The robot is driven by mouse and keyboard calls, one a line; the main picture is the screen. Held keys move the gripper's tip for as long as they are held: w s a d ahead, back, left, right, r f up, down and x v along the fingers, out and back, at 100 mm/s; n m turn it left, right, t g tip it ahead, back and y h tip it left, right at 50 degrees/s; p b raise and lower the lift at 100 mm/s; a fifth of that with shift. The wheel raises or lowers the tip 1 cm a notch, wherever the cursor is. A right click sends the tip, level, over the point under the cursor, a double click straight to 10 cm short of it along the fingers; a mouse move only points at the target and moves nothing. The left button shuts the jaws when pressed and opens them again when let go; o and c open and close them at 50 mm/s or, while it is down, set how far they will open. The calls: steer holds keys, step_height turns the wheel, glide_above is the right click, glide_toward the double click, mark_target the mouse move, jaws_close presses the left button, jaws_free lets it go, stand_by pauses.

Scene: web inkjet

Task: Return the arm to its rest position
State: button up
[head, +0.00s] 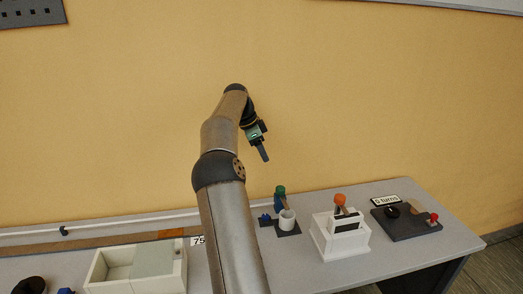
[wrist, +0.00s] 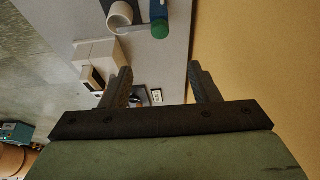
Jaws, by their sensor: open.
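My gripper (head: 263,152) is raised above the table in the head view, in front of the yellow wall, with its fingers pointing down and slightly right. In the wrist view the two dark fingers (wrist: 162,84) stand wide apart with nothing between them, so it is open and empty. My arm is bent at the elbow and stretches up from the bottom of the head view. It hides part of the table behind it.
The grey table (head: 403,248) carries a white open box (head: 112,270), a white cup (head: 287,220) beside a green-topped item (head: 280,191), a white block with an orange knob (head: 340,200), and a dark board (head: 405,228) with a red knob. Air around my gripper is clear.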

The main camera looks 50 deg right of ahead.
stand_by(0.4)
steer(key=s+a+n+t+y, duration=0.25)
steer(key=a+n, duration=0.45)
steer(key=a, duration=0.8)
steer(key=s+a+n+t+y, duration=0.1)
steer(key=s+a+n, duration=0.4)
steer(key=a, duration=1)
steer(key=s+a+f+n, duration=0.4)
steer(key=s+a+n, duration=0.2)
steer(key=s+a, duration=0.2)
steer(key=s+a+f+n, duration=0.4)
steer(key=s+a+n, duration=0.3)
steer(key=s+a, duration=0.2)
steer(key=shift+s+a+n, duration=0.3)
steer(key=shift+a, duration=0.75)
steer(key=shift+f+g, duration=0.1)
steer(key=shift+g, duration=0.15)
